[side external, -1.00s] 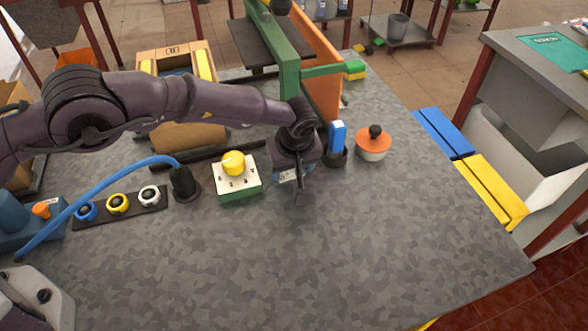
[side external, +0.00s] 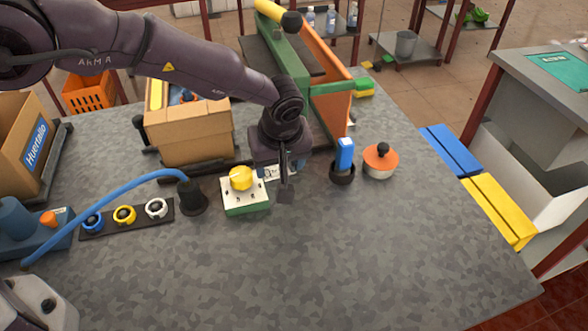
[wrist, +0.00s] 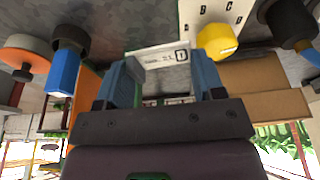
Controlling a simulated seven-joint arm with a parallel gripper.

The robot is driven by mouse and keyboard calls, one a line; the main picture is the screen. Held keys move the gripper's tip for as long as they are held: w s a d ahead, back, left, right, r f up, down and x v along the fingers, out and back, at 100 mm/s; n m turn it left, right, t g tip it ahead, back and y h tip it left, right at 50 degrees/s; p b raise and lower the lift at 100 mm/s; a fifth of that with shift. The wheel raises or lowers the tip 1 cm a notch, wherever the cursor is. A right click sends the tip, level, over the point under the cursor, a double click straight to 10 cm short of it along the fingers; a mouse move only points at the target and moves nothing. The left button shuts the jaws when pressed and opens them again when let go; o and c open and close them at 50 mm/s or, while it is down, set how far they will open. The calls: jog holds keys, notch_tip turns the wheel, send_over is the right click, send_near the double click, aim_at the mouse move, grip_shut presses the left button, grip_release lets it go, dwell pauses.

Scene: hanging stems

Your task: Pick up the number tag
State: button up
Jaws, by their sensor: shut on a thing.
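The number tag (wrist: 163,57) is a white plate with a dark boxed mark and small print. In the wrist view it lies between the two blue fingers of my gripper (wrist: 165,82), which is shut on it. In the side external view my gripper (side external: 284,172) is beside the white dial box, and a bit of the white tag (side external: 276,173) shows, mostly hidden by my gripper. The tag's lower part is hidden in the wrist view, and I cannot tell its exact height above the table.
The dial box with a yellow knob (side external: 241,178) is close on the left. A blue block in a black cup (side external: 343,158) and an orange-lidded pot (side external: 380,160) stand on the right. A cardboard box (side external: 190,135) is behind. The front of the grey table (side external: 330,260) is clear.

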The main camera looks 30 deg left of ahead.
jog(key=s+a+r, duration=0.4)
jog(key=s, duration=0.4)
notch_tip(320, 180, up, 9)
jog(key=n, duration=0.1)
send_over(188, 109)
jog(key=shift+s+d+f, duration=0.1)
jog(key=shift+s, duration=0.2)
jog(key=shift+w+r+m, duration=0.1)
jog(key=shift+r+m, duration=0.3)
jog(key=shift+m, duration=0.2)
jog(key=shift+f+m, duration=0.1)
jog(key=shift+m, duration=0.2)
jog(key=shift+f, duration=2.85)
jog(key=shift+f, duration=0.65)
